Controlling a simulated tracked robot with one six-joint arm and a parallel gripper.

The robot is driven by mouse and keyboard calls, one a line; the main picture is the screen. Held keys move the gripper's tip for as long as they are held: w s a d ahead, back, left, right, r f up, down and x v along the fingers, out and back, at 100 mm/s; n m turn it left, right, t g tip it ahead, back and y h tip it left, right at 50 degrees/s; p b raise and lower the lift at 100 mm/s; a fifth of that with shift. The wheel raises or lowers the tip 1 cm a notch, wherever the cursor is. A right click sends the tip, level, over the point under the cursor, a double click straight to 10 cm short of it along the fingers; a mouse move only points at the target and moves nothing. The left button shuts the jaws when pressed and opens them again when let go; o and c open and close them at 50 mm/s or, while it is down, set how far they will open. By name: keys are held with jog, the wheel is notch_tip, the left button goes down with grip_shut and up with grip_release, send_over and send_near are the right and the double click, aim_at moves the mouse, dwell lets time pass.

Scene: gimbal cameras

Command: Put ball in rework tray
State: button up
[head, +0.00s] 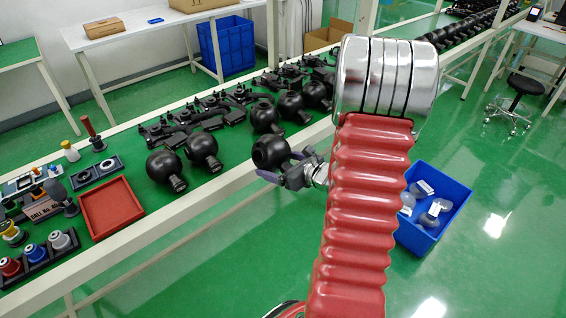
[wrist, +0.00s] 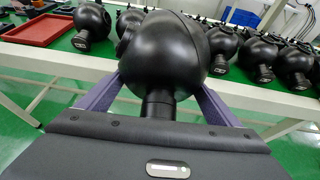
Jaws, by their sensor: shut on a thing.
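My gripper (head: 285,172) is shut on a black ball (head: 270,152), which has a short neck. In the wrist view the ball (wrist: 165,50) sits between the two purple fingers, neck toward the palm. The ball is held near the front edge of the green-topped bench, apparently just off it; the exact gap cannot be told. A flat red tray (head: 110,207) lies on the bench to the left and looks empty. It also shows at the top left of the wrist view (wrist: 38,31). I cannot tell from its look whether it is the rework tray.
Two similar balls (head: 164,168) lie between the red tray and my gripper, with more balls (head: 290,104) behind. Fixtures and coloured knobs (head: 60,240) stand left of the tray. A blue bin (head: 440,190) with clear domes stands on the floor at right.

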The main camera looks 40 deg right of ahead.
jog(key=w+a+f+n+y, duration=0.1)
jog(key=a+f, duration=0.1)
jog(key=a, duration=0.7)
jog(key=w+a+f+n+g+y, duration=0.1)
jog(key=w+a+n+y, duration=0.1)
jog(key=a, duration=0.7)
jog(key=w+a+f+n+y, duration=0.1)
jog(key=a+f+y, duration=0.1)
jog(key=a, duration=0.7)
jog(key=shift+w+a+f+n+g, duration=0.3)
jog(key=shift+w+f, duration=0.05)
jog(key=shift+s+a, duration=0.1)
